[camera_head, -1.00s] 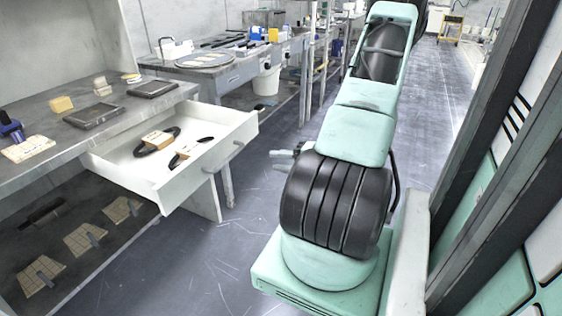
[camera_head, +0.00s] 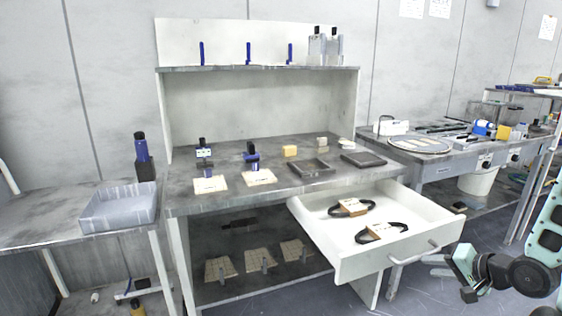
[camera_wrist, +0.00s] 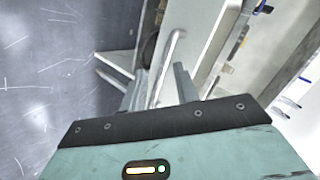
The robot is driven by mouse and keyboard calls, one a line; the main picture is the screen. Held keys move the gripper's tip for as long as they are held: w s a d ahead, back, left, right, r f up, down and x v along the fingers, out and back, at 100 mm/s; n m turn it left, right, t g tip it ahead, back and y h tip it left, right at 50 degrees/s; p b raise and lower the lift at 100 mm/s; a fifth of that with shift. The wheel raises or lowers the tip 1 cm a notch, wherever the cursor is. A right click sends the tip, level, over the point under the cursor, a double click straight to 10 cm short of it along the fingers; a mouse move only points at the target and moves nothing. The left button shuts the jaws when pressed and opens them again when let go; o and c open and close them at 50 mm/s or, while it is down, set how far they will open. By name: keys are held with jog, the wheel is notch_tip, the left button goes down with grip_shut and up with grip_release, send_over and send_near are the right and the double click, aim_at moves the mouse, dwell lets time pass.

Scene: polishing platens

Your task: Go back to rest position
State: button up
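The drawer handle (camera_head: 412,252) also shows in the wrist view (camera_wrist: 172,52), just beyond the fingers; I cannot tell the exact gap. Two dark looped items with tan labels (camera_head: 352,208) (camera_head: 380,233) lie in the drawer.
The workbench (camera_head: 235,190) holds dark trays (camera_head: 310,169), a yellow block (camera_head: 290,151) and bottle-like blue items. A grey bin (camera_head: 118,208) stands on the left table. Another bench (camera_head: 440,165) stands at right. The open drawer juts out over the floor.

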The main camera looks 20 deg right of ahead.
jog(key=w+a+r+n+g+p, duration=0.1)
jog(key=w+a+r+n+g, duration=0.1)
jog(key=w+a+r+n, duration=0.3)
jog(key=w+a+n+g+p, duration=0.1)
jog(key=w+a+n+g, duration=0.1)
jog(key=a, duration=0.5)
jog(key=s+a+r+n+g+p, duration=0.15)
jog(key=a+r+n, duration=0.3)
jog(key=a, duration=0.65)
jog(key=s+a+r+n+g+p, duration=0.1)
jog(key=s+a+r+n+g, duration=0.1)
jog(key=s+a, duration=0.7)
jog(key=s+a+r+n+g+h, duration=0.1)
jog(key=s+a+r+n+g, duration=0.2)
jog(key=s+a+r+n, duration=0.2)
jog(key=s+a+r, duration=0.2)
jog(key=s+a, duration=0.2)
jog(key=s, duration=0.1)
jog(key=shift+s+r+p, duration=0.15)
jog(key=shift+r+p, duration=0.05)
jog(key=shift+p, duration=0.2)
jog(key=shift+n+g, duration=0.25)
